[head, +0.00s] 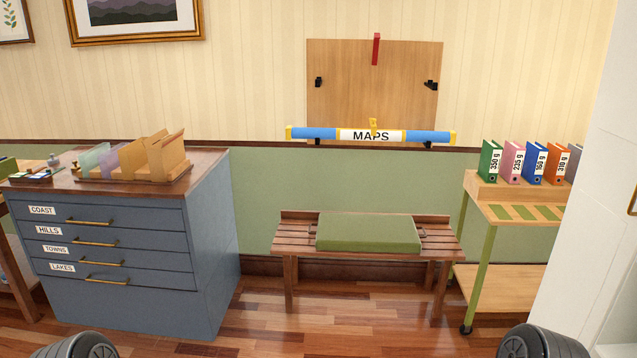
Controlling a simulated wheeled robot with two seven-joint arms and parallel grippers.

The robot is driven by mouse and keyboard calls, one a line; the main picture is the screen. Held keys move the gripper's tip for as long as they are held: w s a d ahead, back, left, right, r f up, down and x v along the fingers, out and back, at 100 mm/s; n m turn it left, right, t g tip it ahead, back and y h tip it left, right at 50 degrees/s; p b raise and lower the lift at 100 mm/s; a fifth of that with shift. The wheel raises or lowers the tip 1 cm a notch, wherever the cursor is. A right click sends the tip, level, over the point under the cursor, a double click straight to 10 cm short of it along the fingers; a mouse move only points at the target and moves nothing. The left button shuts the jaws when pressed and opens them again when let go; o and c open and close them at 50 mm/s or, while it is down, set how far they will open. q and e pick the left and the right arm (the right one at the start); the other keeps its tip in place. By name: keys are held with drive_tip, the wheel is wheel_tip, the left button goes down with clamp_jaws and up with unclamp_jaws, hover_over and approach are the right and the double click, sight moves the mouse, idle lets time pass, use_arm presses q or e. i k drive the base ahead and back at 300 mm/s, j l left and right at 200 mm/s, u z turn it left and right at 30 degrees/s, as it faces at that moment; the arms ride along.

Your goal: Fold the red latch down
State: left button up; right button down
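The red latch (376,49) is a narrow upright bar at the top middle of a wooden wall board (345,65). It stands vertical, with its upper end above the board's top edge. A blue map tube (315,133) with yellow ends and a white MAPS label lies level across the lower part of the board. A small yellow tab (373,124) sticks up at the tube's middle. Neither of my grippers shows; only dark rounded parts of my arms appear at the bottom edge.
Two black brackets (319,82) (431,85) sit on the board. A bench (297,232) with a green cushion (368,233) stands below. A blue drawer cabinet (120,277) is at left, a binder cart (504,213) at right. The floor in front of the bench is clear.

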sight(377, 37)
drive_tip(key=i+l, duration=0.15)
drive_tip(key=i, duration=0.4)
drive_tip(key=i+l+u, duration=0.1)
drive_tip(key=i, duration=0.4)
drive_tip(key=i+l, duration=0.3)
drive_tip(key=i, duration=0.25)
drive_tip(key=i+l+u, duration=0.1)
drive_tip(key=i, duration=0.4)
drive_tip(key=i+l, duration=0.55)
drive_tip(key=i+l+u, duration=0.1)
drive_tip(key=i+l, duration=0.45)
drive_tip(key=l, duration=0.2)
